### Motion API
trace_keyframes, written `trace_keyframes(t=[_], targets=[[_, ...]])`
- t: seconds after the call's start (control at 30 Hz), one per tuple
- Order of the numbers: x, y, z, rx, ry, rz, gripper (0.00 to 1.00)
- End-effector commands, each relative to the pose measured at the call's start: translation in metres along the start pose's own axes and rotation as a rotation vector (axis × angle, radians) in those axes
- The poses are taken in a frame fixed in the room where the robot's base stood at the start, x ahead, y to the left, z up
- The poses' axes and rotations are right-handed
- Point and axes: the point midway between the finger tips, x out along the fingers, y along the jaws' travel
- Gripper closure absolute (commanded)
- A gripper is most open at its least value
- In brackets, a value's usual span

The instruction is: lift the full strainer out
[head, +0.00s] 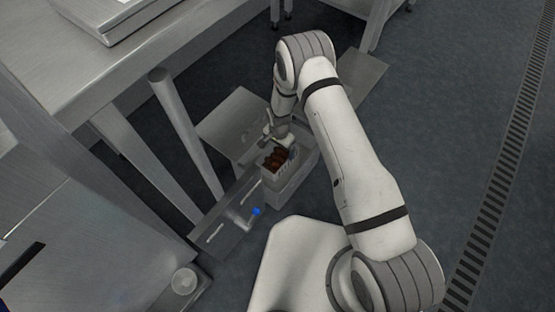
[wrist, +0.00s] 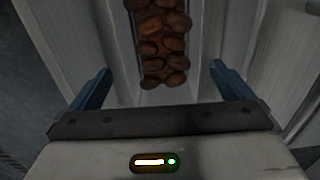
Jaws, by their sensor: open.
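The strainer (head: 268,173) is a small pale basket filled with brown dates (head: 275,158). In the head view it is in or over a grey metal basin (head: 290,187) on a low stand. In the wrist view the dates (wrist: 163,45) fill a narrow light-walled basket, which runs off the top edge. My gripper (head: 284,143) is at the basket's far end in the head view. In the wrist view my gripper (wrist: 160,69) is open, with one blue finger on each side of the basket's near end. I cannot tell whether the fingers touch it.
A slanted metal post (head: 186,130) and a steel table (head: 75,95) are further left. A small white round object (head: 184,281) is at lower left.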

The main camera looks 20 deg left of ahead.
Motion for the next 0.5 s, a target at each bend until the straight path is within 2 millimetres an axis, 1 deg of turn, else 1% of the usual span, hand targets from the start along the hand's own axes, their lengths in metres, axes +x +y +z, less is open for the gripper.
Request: trace_keyframes(t=[0.03,0.17,0.4,0.5], targets=[[0.007,0.000,0.000,0.000,0.000,-0.001,0.00],[0.018,-0.001,0.001,0.000,0.000,0.000,0.00],[0.054,-0.002,0.003,0.000,0.000,0.000,0.00],[0.058,-0.003,0.002,0.000,0.000,-0.001,0.00]])
